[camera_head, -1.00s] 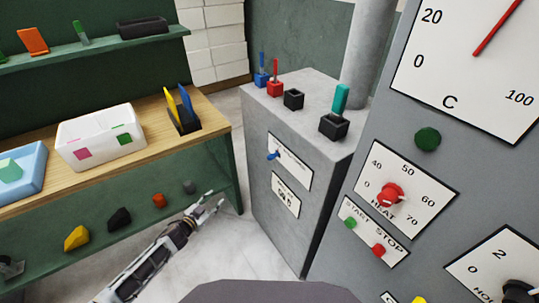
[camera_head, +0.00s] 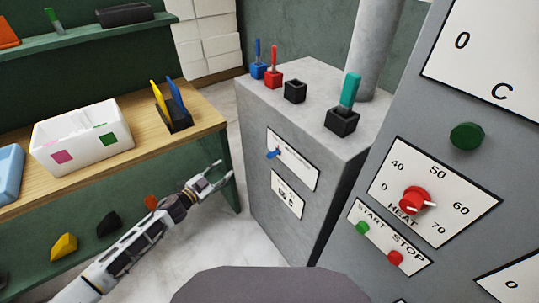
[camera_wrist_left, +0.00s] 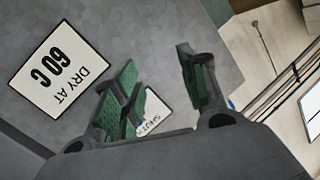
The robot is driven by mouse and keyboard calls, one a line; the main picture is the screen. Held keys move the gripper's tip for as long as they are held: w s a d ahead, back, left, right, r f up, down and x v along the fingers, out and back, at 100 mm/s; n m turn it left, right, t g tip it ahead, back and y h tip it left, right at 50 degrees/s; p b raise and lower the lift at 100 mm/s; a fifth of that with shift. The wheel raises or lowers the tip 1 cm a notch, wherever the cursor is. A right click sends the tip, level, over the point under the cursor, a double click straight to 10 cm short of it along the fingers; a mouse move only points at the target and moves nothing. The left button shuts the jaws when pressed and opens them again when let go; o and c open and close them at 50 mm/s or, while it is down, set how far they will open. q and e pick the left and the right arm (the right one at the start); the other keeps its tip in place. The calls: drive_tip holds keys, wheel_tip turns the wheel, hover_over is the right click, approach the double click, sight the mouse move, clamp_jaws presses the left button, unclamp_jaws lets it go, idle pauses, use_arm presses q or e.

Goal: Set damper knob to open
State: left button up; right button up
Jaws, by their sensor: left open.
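The damper knob (camera_head: 273,153) is a small blue lever knob on a white plate (camera_head: 298,168) on the front of the grey cabinet. The plate's lettering is too small to read in the head view. My left gripper (camera_head: 216,178) is open and empty, to the left of the knob and apart from it. In the left wrist view its green-padded fingers (camera_wrist_left: 158,78) stand apart before the cabinet. A white plate (camera_wrist_left: 152,112) is partly hidden behind them, and the knob is not clear there. My right gripper is not in view.
A "DRY AT 60 C" label (camera_wrist_left: 60,70) sits on the cabinet (camera_head: 340,190). A wooden bench (camera_head: 205,115) with a white box stands at left. At right, a control panel (camera_head: 470,170) carries a red heat knob (camera_head: 415,200). Floor shows between bench and cabinet.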

use_arm(q)
drive_tip(key=r, duration=0.1)
drive_tip(key=m+g+h+b, duration=0.3)
drive_tip(key=m+h, duration=0.2)
drive_tip(key=m, duration=0.1)
approach(268, 157)
drive_tip(key=v, duration=0.3)
drive_tip(key=shift+w, duration=0.15)
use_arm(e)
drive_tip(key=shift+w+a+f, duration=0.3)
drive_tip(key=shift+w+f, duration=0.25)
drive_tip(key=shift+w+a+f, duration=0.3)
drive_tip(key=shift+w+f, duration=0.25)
use_arm(q)
drive_tip(key=shift+w, duration=0.1)
drive_tip(key=shift+x, duration=3.75)
drive_tip(key=x, duration=0.4)
drive_tip(key=shift+d, duration=0.2)
drive_tip(key=shift+x, duration=0.8)
drive_tip(key=shift+w+d, duration=0.1)
